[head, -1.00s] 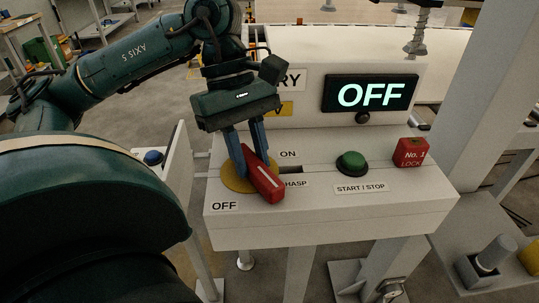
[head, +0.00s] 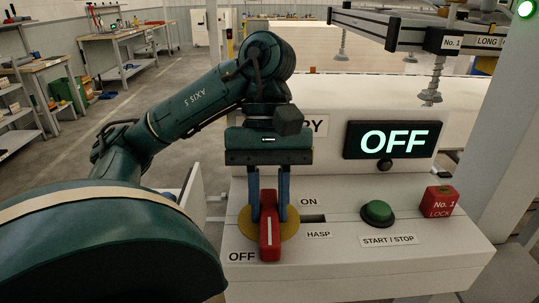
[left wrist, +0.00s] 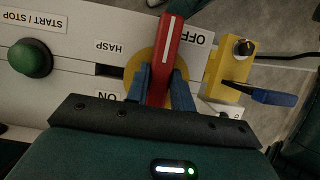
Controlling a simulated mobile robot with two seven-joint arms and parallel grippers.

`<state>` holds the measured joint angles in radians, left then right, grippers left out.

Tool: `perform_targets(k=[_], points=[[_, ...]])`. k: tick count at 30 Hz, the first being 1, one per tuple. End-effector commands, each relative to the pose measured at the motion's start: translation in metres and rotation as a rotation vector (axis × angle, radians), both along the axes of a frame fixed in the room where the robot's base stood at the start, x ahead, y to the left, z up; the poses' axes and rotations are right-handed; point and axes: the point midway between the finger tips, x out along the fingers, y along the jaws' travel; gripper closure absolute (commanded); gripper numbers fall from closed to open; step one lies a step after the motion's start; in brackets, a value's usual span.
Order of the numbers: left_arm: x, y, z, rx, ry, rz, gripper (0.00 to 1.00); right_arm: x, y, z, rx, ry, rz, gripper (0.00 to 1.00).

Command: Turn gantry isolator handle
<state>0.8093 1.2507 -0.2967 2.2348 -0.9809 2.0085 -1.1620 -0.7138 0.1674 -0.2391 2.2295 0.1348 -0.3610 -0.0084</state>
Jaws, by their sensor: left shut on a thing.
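The red isolator handle (head: 270,240) with a white stripe sits on a round yellow plate (head: 290,224) on the pale console. Its near end points toward the console's front edge, just right of the OFF label (head: 241,257). The ON label (head: 308,202) is farther back, to the right. My left gripper (head: 269,212) is above the plate and shut on the handle, one blue finger on each side. The left wrist view shows the handle (left wrist: 167,48) between the fingers (left wrist: 160,88). The lit display (head: 393,140) reads OFF. My right gripper is not in view.
Right of the handle are a HASP slot (head: 313,218), a green start/stop button (head: 378,212) and a red No. 1 lock block (head: 439,201). A yellow block with a blue lever (left wrist: 225,76) is beside the handle in the left wrist view. A post stands at the right.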

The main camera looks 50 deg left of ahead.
Motion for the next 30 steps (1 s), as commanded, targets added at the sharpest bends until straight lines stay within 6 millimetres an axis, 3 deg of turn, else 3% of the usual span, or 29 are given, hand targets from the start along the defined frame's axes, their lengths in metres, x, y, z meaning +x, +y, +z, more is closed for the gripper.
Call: perform_targets(k=[10,11,18,26,30], points=[[0.0,0.0,0.002,-0.003,-0.004,-0.009,1.0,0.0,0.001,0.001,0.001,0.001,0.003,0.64],[0.0,0.0,0.002,-0.003,-0.004,-0.009,0.75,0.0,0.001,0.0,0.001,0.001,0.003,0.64],[0.0,0.0,0.001,-0.002,-0.002,-0.007,0.55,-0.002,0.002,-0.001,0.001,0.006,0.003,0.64],[0.0,0.0,0.002,-0.001,-0.002,-0.006,0.55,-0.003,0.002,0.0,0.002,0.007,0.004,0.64],[0.003,0.004,0.015,0.001,-0.004,-0.003,0.55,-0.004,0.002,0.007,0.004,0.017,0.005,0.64]])
